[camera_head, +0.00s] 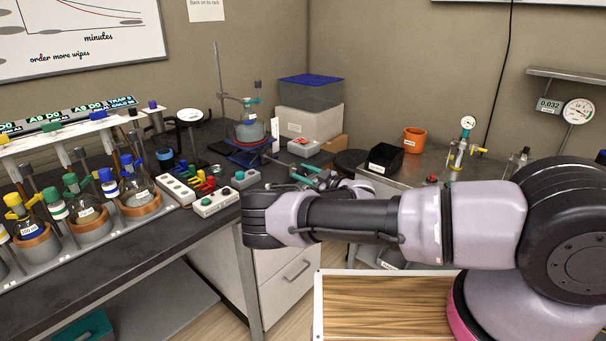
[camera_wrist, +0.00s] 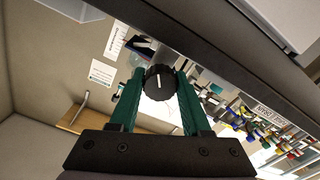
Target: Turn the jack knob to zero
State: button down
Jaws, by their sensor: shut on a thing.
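The jack knob (camera_wrist: 160,82) is black with a ribbed rim and a short white line on its face. In the wrist view it sits between the two green fingers of my gripper (camera_wrist: 159,76), which is shut on it. The white line runs nearly straight up in that view; no zero mark is readable. In the head view a blue and red lab jack (camera_head: 248,154) stands on the dark bench with a flask (camera_head: 250,131) above it. My gripper's teal fingers (camera_head: 306,174) show partly behind my arm, which hides the knob there.
A rack of bottles (camera_head: 90,222) fills the left side. A black bin (camera_head: 384,159) and an orange cup (camera_head: 414,140) stand on the right bench.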

jog(key=shift+d+f, duration=0.1)
jog(key=shift+f, duration=0.15)
dwell(0.3)
jog(key=c, duration=0.6)
grip_release()
jog(key=shift+o, duration=1.2)
jog(key=shift+r, duration=0.1)
